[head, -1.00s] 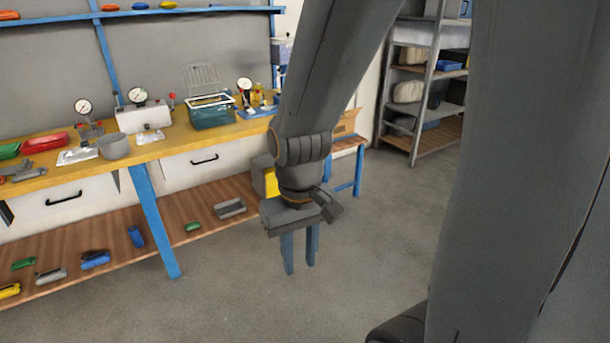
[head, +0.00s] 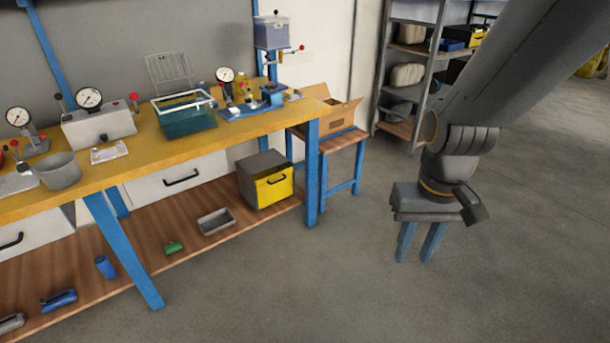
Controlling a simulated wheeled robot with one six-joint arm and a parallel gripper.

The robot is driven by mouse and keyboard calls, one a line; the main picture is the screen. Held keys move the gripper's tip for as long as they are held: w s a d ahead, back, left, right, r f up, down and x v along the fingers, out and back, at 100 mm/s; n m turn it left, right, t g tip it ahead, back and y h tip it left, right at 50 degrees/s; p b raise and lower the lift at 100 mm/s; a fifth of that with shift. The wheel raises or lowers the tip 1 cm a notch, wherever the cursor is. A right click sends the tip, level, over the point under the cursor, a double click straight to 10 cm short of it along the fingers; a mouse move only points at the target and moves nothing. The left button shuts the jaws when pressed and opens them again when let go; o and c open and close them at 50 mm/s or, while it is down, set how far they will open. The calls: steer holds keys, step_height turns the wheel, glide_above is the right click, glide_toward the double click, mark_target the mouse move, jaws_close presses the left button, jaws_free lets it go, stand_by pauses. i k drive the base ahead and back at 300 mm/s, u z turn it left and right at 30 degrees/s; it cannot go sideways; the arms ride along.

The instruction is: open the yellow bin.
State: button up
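The yellow bin (head: 273,187) is a grey box with a yellow front and a dark handle. It stands on the wooden lower shelf under the right end of the workbench. Its yellow front looks closed. My gripper (head: 419,243) hangs over the open floor to the right of the bin, well apart from it. Its two blue fingers point down with a gap between them and nothing in it.
The yellow-topped workbench (head: 150,156) has a blue leg (head: 312,172) just right of the bin. A grey tray (head: 216,221) lies left of the bin on the lower shelf (head: 150,240). A small table with a cardboard box (head: 340,117) stands behind. The floor in front is clear.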

mark_target(270, 183)
steer(key=u, duration=0.15)
steer(key=i, duration=0.95)
steer(key=u, duration=0.55)
